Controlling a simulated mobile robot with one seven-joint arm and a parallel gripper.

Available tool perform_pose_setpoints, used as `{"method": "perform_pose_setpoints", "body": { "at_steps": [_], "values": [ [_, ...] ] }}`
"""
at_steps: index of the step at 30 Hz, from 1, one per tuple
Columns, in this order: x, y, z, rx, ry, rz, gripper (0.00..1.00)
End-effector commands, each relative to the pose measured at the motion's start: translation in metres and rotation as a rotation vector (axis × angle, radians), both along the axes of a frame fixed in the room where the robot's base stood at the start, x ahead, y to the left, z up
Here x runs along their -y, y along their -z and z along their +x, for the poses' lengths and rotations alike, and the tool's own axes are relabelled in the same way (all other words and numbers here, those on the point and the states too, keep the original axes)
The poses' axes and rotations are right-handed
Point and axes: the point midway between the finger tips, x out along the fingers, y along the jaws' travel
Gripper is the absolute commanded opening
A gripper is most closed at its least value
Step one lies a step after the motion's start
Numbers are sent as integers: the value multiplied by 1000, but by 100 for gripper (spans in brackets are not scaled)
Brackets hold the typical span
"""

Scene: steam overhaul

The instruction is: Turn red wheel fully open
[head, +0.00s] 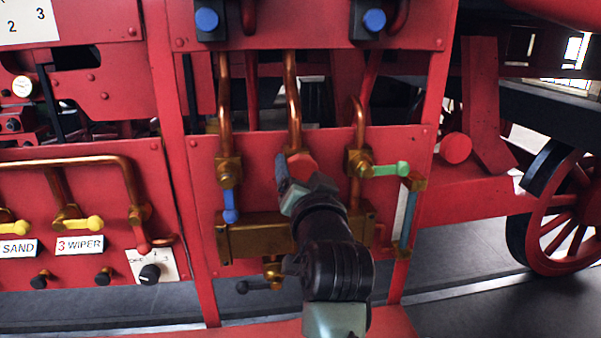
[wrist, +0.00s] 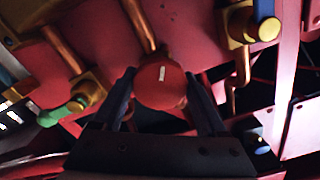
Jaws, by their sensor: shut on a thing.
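The red wheel (head: 302,164) sits in the middle of the red panel, at the lower end of a copper pipe. In the head view my gripper covers much of it. In the wrist view the red wheel (wrist: 160,85) shows as a round red disc with a short white mark on its face, the mark close to upright. My gripper (wrist: 163,97) has one dark finger on each side of the wheel and is shut on it. In the head view my gripper (head: 296,180) reaches up to the wheel from below.
A blue-handled valve (head: 230,205) is to the left of the wheel and a green-handled valve (head: 390,169) to the right. A brass block (head: 255,238) lies below, behind my arm. A gauge glass (head: 408,215) stands at the right edge of the panel.

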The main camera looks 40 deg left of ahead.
Motion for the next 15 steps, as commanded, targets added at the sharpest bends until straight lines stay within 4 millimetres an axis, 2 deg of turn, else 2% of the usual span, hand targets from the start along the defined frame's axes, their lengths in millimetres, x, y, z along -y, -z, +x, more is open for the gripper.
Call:
{"method": "perform_pose_setpoints", "body": {
  "at_steps": [1,5,15],
  "values": [
    [0,1,0,1,1,-3,78],
    [0,1,0,1,0,-2,100],
    [4,1,-3,1,2,1,100]
  ]
}}
